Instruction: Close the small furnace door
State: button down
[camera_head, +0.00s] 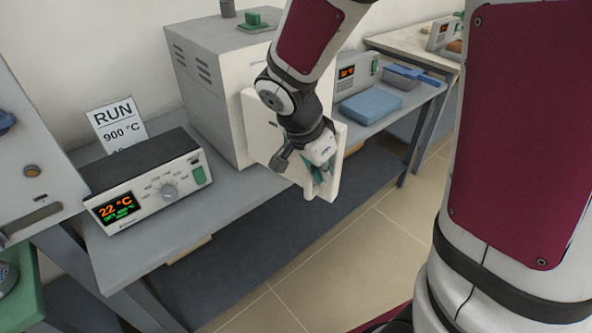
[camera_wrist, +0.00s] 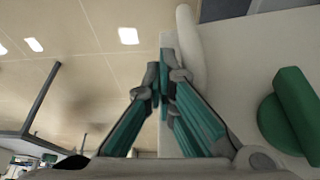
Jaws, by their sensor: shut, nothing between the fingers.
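The small furnace (camera_head: 207,100) is a pale grey box on the bench, with vent slots in its side. Its white door (camera_head: 262,138) is at the front, partly hidden behind my arm; how far it stands open is hard to tell. My gripper (camera_head: 321,176) is shut and empty, low at the right part of the door. In the wrist view my teal fingers (camera_wrist: 164,82) meet beside the edge of a white panel (camera_wrist: 235,65), overlapping it in the picture. Contact cannot be told. A green knob (camera_wrist: 290,112) shows on the panel's right.
A controller box (camera_head: 145,185) reading 22 °C stands left of the furnace, by a RUN 900 °C sign (camera_head: 116,125). Blue blocks (camera_head: 370,105) and another controller (camera_head: 357,74) lie behind on the bench. The floor (camera_head: 365,250) before the bench is clear.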

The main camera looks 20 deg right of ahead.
jog(key=w+d+n+t+y+p, duration=0.25)
jog(key=w+d+n, duration=0.55)
jog(key=w+d, duration=0.65)
jog(key=w+d+n+y+b, duration=0.1)
jog(key=w+d+n, duration=0.1)
jog(key=w+n, duration=0.3)
jog(key=w+d+n+y+b, duration=0.1)
jog(key=w+d+n+y, duration=0.1)
jog(key=w+n, duration=0.4)
jog(key=w+d, duration=0.1)
jog(key=w, duration=0.4)
jog(key=shift+t, duration=0.35)
jog(key=shift+w+a+r, duration=0.1)
jog(key=shift+r, duration=0.05)
